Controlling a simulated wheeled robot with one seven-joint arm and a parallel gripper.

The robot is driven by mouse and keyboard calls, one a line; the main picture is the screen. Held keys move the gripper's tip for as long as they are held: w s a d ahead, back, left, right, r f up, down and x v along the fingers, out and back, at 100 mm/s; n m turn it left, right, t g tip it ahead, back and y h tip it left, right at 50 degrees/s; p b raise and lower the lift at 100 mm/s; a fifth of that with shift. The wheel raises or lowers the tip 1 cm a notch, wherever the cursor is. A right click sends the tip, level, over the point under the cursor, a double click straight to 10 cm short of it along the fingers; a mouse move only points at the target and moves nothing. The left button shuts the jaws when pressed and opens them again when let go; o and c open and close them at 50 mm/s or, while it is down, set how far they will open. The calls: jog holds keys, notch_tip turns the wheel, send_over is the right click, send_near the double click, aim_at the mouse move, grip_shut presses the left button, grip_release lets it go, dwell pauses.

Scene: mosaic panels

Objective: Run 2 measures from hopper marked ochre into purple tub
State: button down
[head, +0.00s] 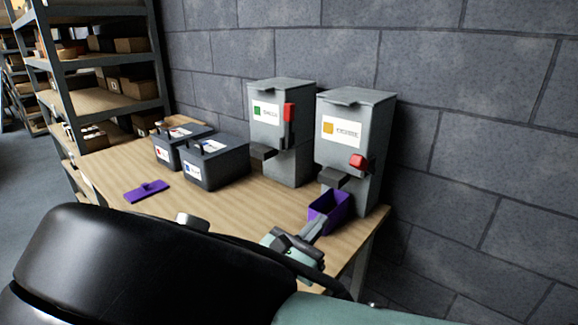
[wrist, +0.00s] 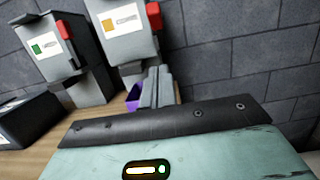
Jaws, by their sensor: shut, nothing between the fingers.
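The hopper with an ochre square on its label (head: 341,132) stands at the right end of the table; its label text is too small to read surely. Its red lever (head: 358,161) sits low on the front and looks short, as if pointing outward. The lever also shows in the wrist view (wrist: 153,16). The open purple tub (head: 330,209) stands under this hopper's spout (head: 333,177); its contents are hidden. My gripper (head: 319,223) is shut and empty, in front of the tub; in the wrist view its fingers (wrist: 157,80) partly cover the tub (wrist: 133,97).
A second hopper with a green label (head: 292,130) stands to the left, its red lever (head: 289,112) upright. Two dark lidded boxes (head: 216,164) (head: 180,148) and a purple lid (head: 147,191) are farther left on the table. A block wall stands behind; shelves are at the left.

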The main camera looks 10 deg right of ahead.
dwell(0.3)
jog(key=p, duration=0.3)
send_near(356, 168)
jog(key=w+d+f, duration=0.2)
jog(key=d+f, duration=0.1)
jog(key=shift+w+d+r+p, duration=0.3)
jog(key=shift+d+r, duration=0.1)
jog(key=shift+r, duration=0.2)
jog(key=shift+w+d+r+p, duration=0.35)
jog(key=shift+d+r, duration=0.05)
jog(key=shift+r, duration=0.2)
jog(key=shift+w+d+r+p, duration=0.3)
jog(key=shift+d+r, duration=0.1)
jog(key=shift+r, duration=0.15)
